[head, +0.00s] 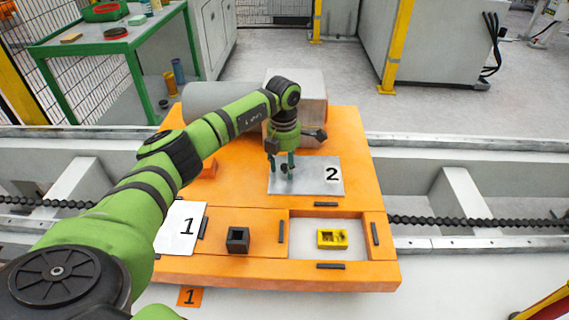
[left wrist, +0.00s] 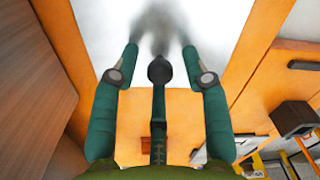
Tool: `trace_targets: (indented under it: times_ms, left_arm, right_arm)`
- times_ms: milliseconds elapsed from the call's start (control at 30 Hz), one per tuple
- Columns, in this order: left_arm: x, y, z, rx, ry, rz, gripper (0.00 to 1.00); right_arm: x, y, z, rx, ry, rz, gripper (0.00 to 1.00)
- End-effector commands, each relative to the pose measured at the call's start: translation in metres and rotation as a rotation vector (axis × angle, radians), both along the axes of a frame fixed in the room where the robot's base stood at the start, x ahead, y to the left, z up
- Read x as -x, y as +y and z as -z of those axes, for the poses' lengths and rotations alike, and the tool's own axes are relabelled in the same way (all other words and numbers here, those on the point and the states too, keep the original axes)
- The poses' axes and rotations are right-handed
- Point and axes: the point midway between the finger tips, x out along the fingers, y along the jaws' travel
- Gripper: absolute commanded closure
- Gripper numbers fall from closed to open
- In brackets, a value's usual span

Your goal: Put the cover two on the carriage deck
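Cover two (head: 310,184) is a flat grey-white plate marked 2 that lies on the right part of the orange carriage deck (head: 235,195). My left gripper (head: 281,171) points down over its left half. In the left wrist view the gripper's fingers (left wrist: 160,62) stand apart, open, over the pale plate (left wrist: 205,25). My right gripper is not in view.
A black box (head: 237,240) stands near the front. A recess (head: 300,237) at front right holds a yellow part (head: 332,238). A grey cylinder (head: 218,95) and a block (head: 312,84) stand behind.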

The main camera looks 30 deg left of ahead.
Motion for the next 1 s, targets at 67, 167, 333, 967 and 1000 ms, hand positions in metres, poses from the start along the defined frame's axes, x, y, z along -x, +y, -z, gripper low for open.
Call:
trace_targets:
  times_ms: [67,167,333,967,1000]
  left_arm:
    - [0.000,0.000,0.000,0.000,0.000,0.000,0.53]
    - [0.000,0.000,0.000,0.000,0.000,0.000,0.53]
    - [0.000,0.000,-0.007,0.000,-0.002,0.000,0.53]
    - [0.000,0.002,-0.118,0.000,-0.001,-0.001,0.53]
    - [0.000,0.002,-0.120,0.000,-0.001,-0.001,0.53]
  right_arm:
    - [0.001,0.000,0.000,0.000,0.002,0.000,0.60]
    - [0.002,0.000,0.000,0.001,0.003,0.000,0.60]
    - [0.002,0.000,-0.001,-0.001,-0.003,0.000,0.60]
    - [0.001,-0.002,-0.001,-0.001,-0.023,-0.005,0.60]
    - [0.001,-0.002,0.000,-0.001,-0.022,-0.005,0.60]
